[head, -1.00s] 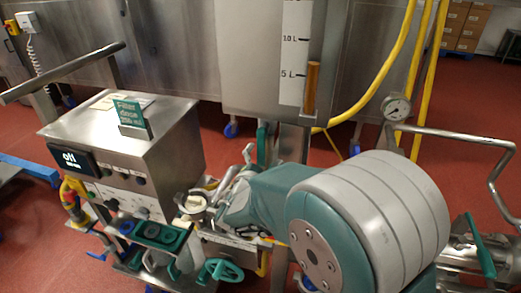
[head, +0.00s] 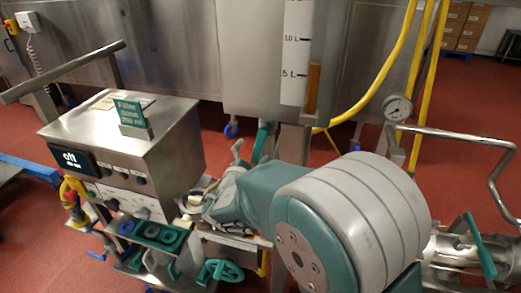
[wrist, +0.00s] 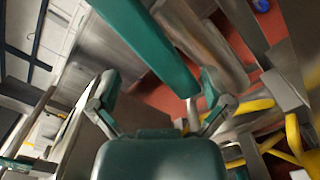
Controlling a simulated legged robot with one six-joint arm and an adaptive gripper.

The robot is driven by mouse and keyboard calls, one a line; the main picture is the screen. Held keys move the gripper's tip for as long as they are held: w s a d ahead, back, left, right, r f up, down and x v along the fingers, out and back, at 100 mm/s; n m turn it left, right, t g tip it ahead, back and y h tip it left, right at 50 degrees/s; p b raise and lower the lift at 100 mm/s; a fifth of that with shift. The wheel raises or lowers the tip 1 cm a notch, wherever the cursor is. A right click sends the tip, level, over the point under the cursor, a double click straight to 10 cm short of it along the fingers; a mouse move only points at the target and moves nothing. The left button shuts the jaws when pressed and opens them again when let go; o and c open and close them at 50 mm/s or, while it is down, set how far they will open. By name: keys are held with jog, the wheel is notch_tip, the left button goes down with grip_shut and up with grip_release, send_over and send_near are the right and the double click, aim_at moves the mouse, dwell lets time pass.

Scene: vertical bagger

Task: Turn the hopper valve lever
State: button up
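A long teal lever bar (wrist: 150,45) runs down the wrist view and ends between the two fingers of my gripper (wrist: 160,82). The fingers are spread apart, and the bar's end lies nearer the right finger. I cannot tell whether it touches that finger. In the head view, a teal lever (head: 260,143) hangs beneath the steel hopper (head: 265,60), just beyond my gripper. My teal and grey arm hides much of the gripper there.
A steel control box (head: 130,140) with a green sign stands left of my gripper. A green handwheel (head: 220,271) is below. A pressure gauge (head: 397,108), a bent steel rail (head: 460,135) and a yellow hose (head: 385,75) are at the right. Red floor shows between.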

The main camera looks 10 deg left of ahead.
jog(key=shift+a+r, duration=0.1)
jog(key=shift+w+a+r, duration=0.1)
jog(key=shift+a+r, duration=0.25)
jog(key=shift+a, duration=0.15)
jog(key=shift+r, duration=0.1)
jog(key=shift+a+r, duration=0.4)
jog(key=shift+a, duration=0.15)
jog(key=shift+w+a+r, duration=0.1)
jog(key=shift+a+r, duration=0.3)
jog(key=shift+r, duration=0.25)
